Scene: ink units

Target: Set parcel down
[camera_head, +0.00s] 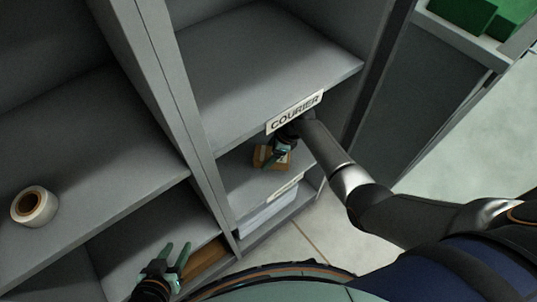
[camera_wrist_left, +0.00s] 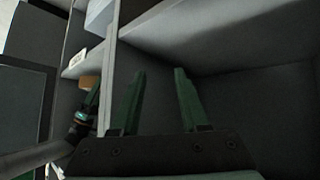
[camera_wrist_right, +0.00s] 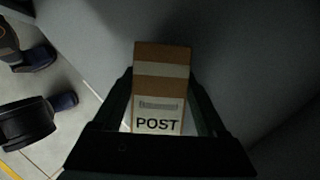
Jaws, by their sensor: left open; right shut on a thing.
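The parcel is a small brown box with a lighter tape band and a white label reading POST. In the right wrist view the parcel (camera_wrist_right: 162,72) sits between the fingers of my right gripper (camera_wrist_right: 163,110), which is shut on it. In the head view the parcel (camera_head: 264,158) and my right gripper (camera_head: 284,151) are inside the shelf compartment below the COURIER sign (camera_head: 295,111). I cannot tell whether the parcel touches the shelf board (camera_head: 256,190). My left gripper (camera_head: 174,256) is open and empty at the lower left; it also shows in the left wrist view (camera_wrist_left: 158,88).
A roll of tape (camera_head: 35,206) lies on the left shelf. A pale bin (camera_head: 268,213) stands below the parcel's compartment. A brown item (camera_head: 205,258) lies near my left gripper. Grey uprights divide the compartments. Green boxes (camera_head: 482,14) stand at the top right.

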